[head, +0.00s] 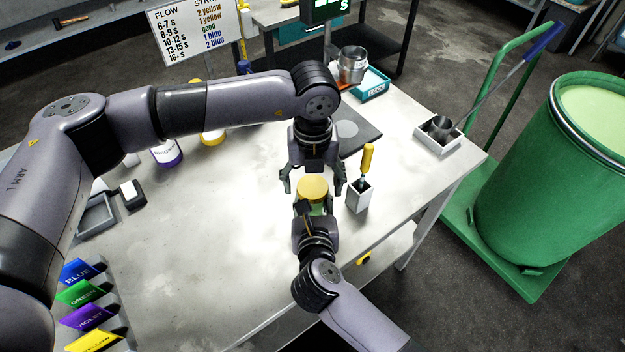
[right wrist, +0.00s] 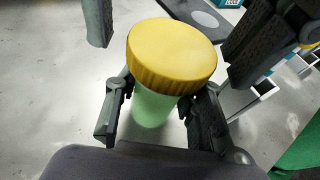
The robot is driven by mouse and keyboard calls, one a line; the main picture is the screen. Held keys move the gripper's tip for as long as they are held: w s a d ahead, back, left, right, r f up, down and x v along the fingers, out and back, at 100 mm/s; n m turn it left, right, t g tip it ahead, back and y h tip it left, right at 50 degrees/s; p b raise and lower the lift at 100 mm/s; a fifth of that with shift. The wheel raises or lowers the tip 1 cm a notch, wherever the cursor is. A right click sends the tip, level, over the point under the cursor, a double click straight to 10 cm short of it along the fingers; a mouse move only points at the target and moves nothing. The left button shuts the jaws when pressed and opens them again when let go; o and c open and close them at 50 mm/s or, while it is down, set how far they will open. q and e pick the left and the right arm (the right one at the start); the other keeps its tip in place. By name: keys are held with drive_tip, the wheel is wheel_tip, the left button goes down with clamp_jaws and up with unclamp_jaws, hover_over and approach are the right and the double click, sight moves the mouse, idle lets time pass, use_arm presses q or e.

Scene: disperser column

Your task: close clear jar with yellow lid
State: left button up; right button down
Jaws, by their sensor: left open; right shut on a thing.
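The clear jar (right wrist: 153,105) with pale green contents stands upright, with the ribbed yellow lid (right wrist: 172,52) on its top. The lid also shows in the head view (head: 313,187). I cannot tell whether it is tight. My right gripper (head: 314,212) is shut on the jar body below the lid; its fingers (right wrist: 158,112) show on both sides of the jar. My left gripper (head: 312,184) points down over the lid, open, with one finger on each side and a gap to the lid. In the right wrist view the left fingers flank the lid.
A white holder (head: 358,197) with a yellow-handled tool (head: 367,160) stands close to the right of the jar. A dark flat device (head: 355,138) lies behind. The table middle-left is clear.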

use_arm(q)
drive_tip(key=shift+r, duration=2.25)
drive_tip(key=shift+r+n, duration=1.1)
drive_tip(key=shift+r, duration=0.65)
drive_tip(key=shift+c, duration=0.3)
drive_tip(key=shift+f, duration=0.1)
drive_tip(key=shift+f, duration=3.95)
drive_tip(key=shift+c, duration=0.3)
